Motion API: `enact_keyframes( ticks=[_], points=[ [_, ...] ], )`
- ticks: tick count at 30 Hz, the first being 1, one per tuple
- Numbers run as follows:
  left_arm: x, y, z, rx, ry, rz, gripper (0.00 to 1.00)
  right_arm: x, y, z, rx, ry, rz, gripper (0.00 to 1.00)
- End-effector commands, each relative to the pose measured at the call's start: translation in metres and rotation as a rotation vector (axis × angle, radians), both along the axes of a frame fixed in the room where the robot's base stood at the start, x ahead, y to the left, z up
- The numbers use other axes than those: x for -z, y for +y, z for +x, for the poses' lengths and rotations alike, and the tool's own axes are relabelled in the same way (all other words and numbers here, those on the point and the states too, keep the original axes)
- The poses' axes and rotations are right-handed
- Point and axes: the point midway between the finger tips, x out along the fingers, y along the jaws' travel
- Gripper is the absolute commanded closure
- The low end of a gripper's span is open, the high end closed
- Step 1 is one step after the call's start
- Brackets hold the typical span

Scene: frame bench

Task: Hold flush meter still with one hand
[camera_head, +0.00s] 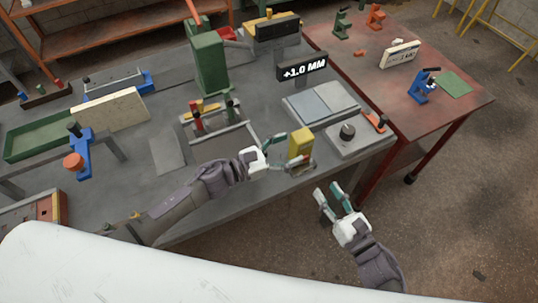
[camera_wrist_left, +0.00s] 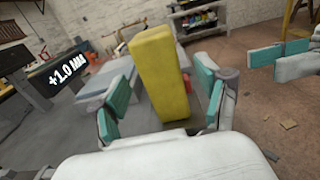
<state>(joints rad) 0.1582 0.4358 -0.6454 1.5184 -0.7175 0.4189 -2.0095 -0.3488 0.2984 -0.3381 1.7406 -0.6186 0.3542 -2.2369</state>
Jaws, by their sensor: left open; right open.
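A dark display reading "+1.0 MM" (camera_head: 302,69) stands on the bench beyond my left gripper; it also shows at the left of the left wrist view (camera_wrist_left: 66,74). I cannot tell if it is the flush meter itself or its readout. A yellow upright block (camera_head: 301,142) stands near the bench's front edge. My left gripper (camera_head: 286,154) is open, with teal-padded fingers around the block. In the left wrist view the block (camera_wrist_left: 160,75) rises between the spread fingers; contact is unclear. My right gripper (camera_head: 334,197) is open and empty, beyond the bench's front edge.
A grey plate with a dark knob (camera_head: 347,132) and a flat grey panel (camera_head: 321,103) lie right of the block. A frame with red and dark clamps (camera_head: 217,128) is to its left. A green column (camera_head: 209,63) stands behind. A red table (camera_head: 440,110) adjoins at right.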

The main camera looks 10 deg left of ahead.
Motion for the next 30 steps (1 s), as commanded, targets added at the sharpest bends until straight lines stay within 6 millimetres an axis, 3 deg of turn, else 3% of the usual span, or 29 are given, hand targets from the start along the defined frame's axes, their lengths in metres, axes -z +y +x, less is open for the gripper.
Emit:
enact_keyframes(
  ticks=[9,20,30],
  points=[
    [0.0,-0.031,0.022,0.0,0.0,-0.001,0.25,0.0,0.0,0.0,0.0,0.0,0.0,0.58],
    [0.0,-0.034,0.024,0.0,0.001,0.0,0.27,0.0,0.0,0.0,0.0,0.0,0.0,0.58],
    [0.0,-0.033,0.024,0.0,0.001,0.0,0.83,0.0,0.0,0.0,0.0,0.0,0.0,0.58]
  ],
)
